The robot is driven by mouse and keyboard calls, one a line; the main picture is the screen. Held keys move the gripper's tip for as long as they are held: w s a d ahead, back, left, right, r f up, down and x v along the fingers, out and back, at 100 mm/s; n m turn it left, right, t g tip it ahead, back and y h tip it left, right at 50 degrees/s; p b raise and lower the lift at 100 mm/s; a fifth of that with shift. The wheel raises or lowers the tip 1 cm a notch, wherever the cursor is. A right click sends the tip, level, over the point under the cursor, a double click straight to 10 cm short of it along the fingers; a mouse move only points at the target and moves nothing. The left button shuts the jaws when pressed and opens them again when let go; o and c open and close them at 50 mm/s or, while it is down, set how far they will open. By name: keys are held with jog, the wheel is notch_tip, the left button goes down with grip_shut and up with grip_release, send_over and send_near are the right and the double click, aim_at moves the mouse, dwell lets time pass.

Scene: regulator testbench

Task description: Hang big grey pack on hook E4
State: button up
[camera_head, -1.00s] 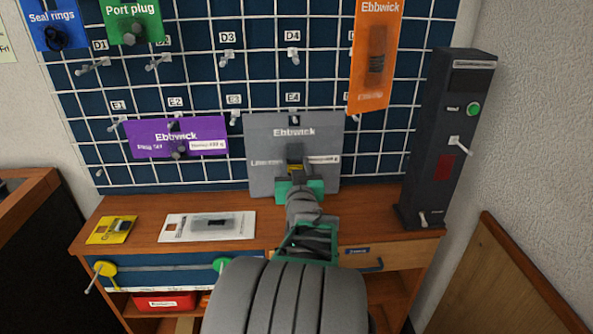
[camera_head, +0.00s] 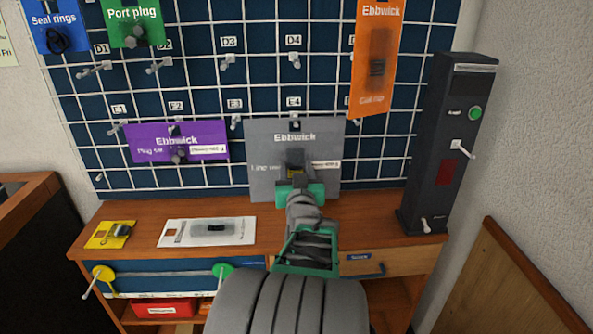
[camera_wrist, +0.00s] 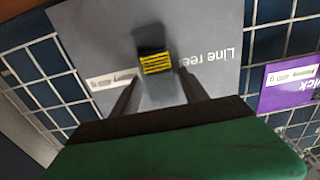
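The big grey pack (camera_head: 265,185), marked "Ebbwick", lies flat against the pegboard under the label E4 (camera_head: 294,102). A hook tip (camera_head: 295,123) shows at its top edge, so it seems to be on that hook; the hole itself is too small to see. My gripper (camera_head: 297,172) is in front of the pack's lower middle. In the wrist view, the fingers of my gripper (camera_wrist: 158,76) stand on both sides of the dark, yellow-striped block (camera_wrist: 155,62) on the pack (camera_wrist: 100,40) and appear closed on it.
A purple pack (camera_head: 150,152) hangs to the left and an orange pack (camera_head: 375,45) at upper right. A dark column with a green button (camera_head: 425,170) stands at the right. A white pack (camera_head: 180,240) and a yellow pack (camera_head: 97,238) lie on the bench (camera_head: 370,222).

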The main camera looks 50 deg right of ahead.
jog(key=shift+o, duration=1.4)
jog(key=shift+f, duration=0.2)
jog(key=shift+s, duration=0.1)
jog(key=v, duration=0.8)
jog(key=w+a+r+n+g+y+p, duration=0.1)
jog(key=w+a+n+y+p, duration=0.2)
jog(key=w+a+y+p, duration=0.45)
jog(key=w+a+r+n+y+p, duration=0.1)
jog(key=w+a+n+y+p, duration=0.2)
jog(key=a, duration=0.7)
jog(key=s+a+r+n+g+y+p, duration=0.1)
jog(key=s+a+n+g+p, duration=0.1)
jog(key=a, duration=0.8)
jog(key=s+a+r+n+g+y+p, duration=0.2)
jog(key=s+a+g+p, duration=0.3)
jog(key=a, duration=0.5)
jog(key=shift+s+r+g+p, duration=0.25)
jog(key=shift+s+g+p, duration=0.05)
jog(key=shift+s+p, duration=0.7)
